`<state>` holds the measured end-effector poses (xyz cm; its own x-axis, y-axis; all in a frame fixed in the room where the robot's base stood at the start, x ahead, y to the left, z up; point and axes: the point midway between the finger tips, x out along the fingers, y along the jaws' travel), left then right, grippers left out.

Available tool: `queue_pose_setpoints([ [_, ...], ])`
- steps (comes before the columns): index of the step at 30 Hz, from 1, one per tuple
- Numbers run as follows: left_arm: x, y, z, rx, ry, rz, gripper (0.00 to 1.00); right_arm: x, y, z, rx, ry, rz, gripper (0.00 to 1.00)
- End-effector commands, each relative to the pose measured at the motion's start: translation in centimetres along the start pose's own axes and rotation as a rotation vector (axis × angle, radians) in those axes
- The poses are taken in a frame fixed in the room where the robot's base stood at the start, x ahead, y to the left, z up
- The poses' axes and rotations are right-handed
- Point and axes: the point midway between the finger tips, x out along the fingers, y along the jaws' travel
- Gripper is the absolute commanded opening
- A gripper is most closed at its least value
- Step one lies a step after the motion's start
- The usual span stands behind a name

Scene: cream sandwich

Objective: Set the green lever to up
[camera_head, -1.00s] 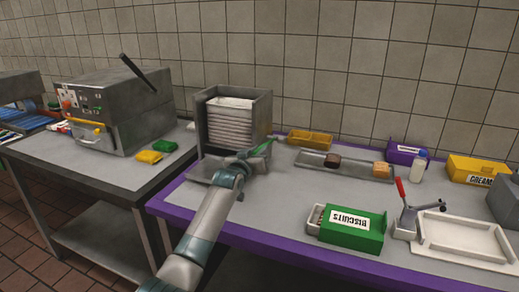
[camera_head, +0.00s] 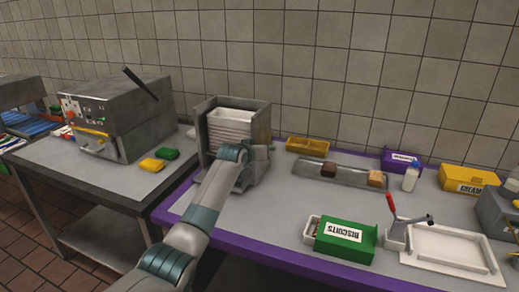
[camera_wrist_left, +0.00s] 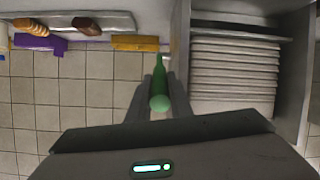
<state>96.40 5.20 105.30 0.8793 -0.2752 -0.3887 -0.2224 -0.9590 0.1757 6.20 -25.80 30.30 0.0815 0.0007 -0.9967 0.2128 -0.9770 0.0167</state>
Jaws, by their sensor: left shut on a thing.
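The green lever (camera_wrist_left: 159,85) sits on the side of a grey tray dispenser (camera_head: 263,118), which holds a stack of white trays (camera_head: 228,132). My left gripper (camera_wrist_left: 160,78) has its fingers on both sides of the lever and is shut on it, as the left wrist view shows. In the head view my left arm reaches to the dispenser's front right side and hides the lever and the fingertips. My right gripper is in neither view.
Right of the dispenser stand a yellow tray (camera_head: 308,145), a long metal tray (camera_head: 350,173), a green biscuits box (camera_head: 345,238) and a red-handled device (camera_head: 392,215). A grey machine (camera_head: 130,120) stands on the left table.

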Motion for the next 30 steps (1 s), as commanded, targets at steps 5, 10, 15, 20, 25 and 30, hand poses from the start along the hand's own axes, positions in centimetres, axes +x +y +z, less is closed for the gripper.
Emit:
queue_pose_setpoints([
  [5, 0.0, 0.4, -1.7, 0.0, -0.073, -0.014, 0.0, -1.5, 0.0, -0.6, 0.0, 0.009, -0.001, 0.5],
  [10, 0.2, 0.5, -2.5, 0.001, -0.137, -0.028, 0.0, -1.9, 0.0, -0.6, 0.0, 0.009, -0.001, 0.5],
  [15, 0.4, 0.6, -3.1, 0.002, -0.184, -0.037, 0.0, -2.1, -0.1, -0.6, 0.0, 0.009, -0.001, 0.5],
  [20, 0.6, 0.7, -3.4, 0.002, -0.208, -0.041, 0.0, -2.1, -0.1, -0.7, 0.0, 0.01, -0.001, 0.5],
  [25, 0.6, 0.8, -3.5, 0.002, -0.216, -0.043, 0.0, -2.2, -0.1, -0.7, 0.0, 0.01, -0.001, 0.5],
  [30, 0.6, 0.8, -3.5, 0.002, -0.216, -0.043, 0.0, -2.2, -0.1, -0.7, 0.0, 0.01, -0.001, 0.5],
])
